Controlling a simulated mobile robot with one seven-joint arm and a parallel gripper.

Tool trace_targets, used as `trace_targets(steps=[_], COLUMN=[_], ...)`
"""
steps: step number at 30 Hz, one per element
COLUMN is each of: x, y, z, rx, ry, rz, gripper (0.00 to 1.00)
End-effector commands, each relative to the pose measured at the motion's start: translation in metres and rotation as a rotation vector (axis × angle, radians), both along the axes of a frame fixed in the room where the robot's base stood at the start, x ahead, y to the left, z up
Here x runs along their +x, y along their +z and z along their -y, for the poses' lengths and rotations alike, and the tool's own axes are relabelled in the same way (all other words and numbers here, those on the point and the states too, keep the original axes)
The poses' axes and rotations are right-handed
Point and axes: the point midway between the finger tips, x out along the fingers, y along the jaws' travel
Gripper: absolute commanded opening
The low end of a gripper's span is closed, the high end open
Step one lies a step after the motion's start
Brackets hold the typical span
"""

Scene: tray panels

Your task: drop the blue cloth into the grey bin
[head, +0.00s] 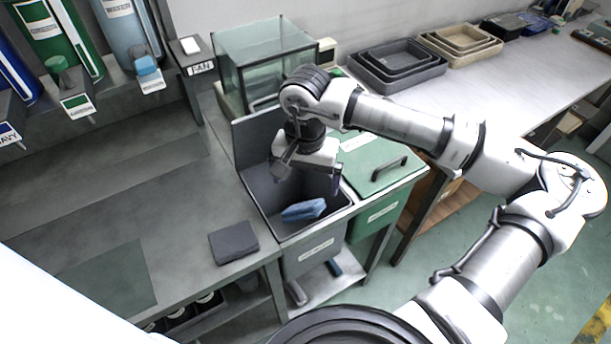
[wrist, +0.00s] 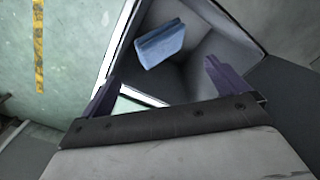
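The blue cloth (head: 304,209) is a folded pad inside the open grey bin (head: 331,221), in its front part. It also shows in the wrist view (wrist: 160,44), within the grey walls of the bin (wrist: 228,50). I cannot tell whether it rests on the bottom or is still falling. My gripper (head: 308,180) is above the bin's opening and points down. In the wrist view my gripper (wrist: 158,85) has its two fingers wide apart with nothing between them. The cloth is beyond the fingertips, apart from them.
A green-lidded bin (head: 375,160) stands right beside the grey bin. A dark folded cloth (head: 233,242) lies on the bench to the left. A glass tank (head: 262,62) stands behind, and nested grey trays (head: 398,62) are on the back table.

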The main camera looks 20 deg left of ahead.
Motion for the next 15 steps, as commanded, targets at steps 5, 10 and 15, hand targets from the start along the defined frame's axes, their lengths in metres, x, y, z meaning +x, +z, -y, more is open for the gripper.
trace_targets(steps=[5, 10, 15], x=[0.0, 0.001, 0.001], y=[0.0, 0.007, 0.035], z=[0.0, 0.0, 0.0], rx=[0.0, -0.001, 0.0], ry=[0.0, -0.001, -0.001], rz=[0.0, 0.004, 0.005], gripper=[1.0, 1.0, 1.0])
